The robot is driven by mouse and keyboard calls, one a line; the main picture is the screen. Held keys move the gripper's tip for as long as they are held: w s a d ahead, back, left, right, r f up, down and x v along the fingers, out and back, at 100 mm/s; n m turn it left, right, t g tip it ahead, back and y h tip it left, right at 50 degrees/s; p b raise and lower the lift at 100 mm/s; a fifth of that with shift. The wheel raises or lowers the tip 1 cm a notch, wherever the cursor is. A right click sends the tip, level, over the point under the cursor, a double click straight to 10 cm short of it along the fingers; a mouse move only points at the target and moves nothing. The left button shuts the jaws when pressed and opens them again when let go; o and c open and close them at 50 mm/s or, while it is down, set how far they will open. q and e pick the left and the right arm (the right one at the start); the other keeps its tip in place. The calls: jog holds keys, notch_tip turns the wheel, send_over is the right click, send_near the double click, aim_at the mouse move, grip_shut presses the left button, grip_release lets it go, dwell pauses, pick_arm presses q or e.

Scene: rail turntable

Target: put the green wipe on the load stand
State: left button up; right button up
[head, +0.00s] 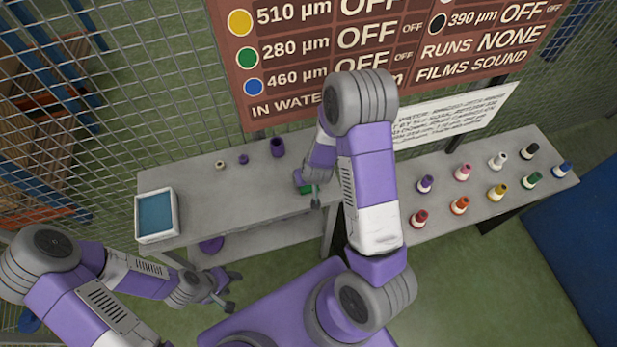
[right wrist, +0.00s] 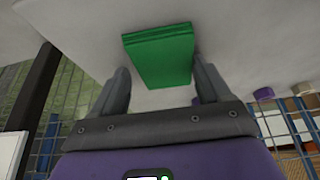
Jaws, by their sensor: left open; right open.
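The green wipe (head: 304,189) lies on the grey table, mostly hidden in the head view by my right gripper (head: 315,190). In the right wrist view the wipe (right wrist: 160,55) is a flat, folded-looking green block between and just beyond the fingertips of my right gripper (right wrist: 163,82). That gripper is open, with a gap on each side of the wipe. My left gripper (head: 232,291) is open and empty, low in front of the table. I cannot tell which thing is the load stand.
A white-rimmed tray with a blue inside (head: 139,224) stands at the table's left end. A purple cup (head: 278,148) and small pieces stand at the back. Several coloured bottles (head: 460,205) stand on the right table. A sign board (head: 300,92) rises behind.

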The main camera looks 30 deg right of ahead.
jog(key=shift+s+a+f, duration=0.15)
jog(key=shift+a+f, duration=0.15)
jog(key=shift+a, duration=0.2)
jog(key=shift+r, duration=0.1)
jog(key=shift+r+p, duration=0.25)
jog(key=shift+p, duration=0.05)
jog(key=w+d+p+v, duration=0.1)
jog(key=p+v, duration=0.4)
jog(key=v, duration=0.7)
jog(key=s+a+f+g+y, duration=0.4)
jog(key=s+a+f+y, duration=0.1)
jog(key=s+a+f, duration=0.6)
jog(key=a+f, duration=0.2)
jog(key=a, duration=0.2)
jog(key=shift+a, duration=0.25)
jog(key=shift+f, duration=0.15)
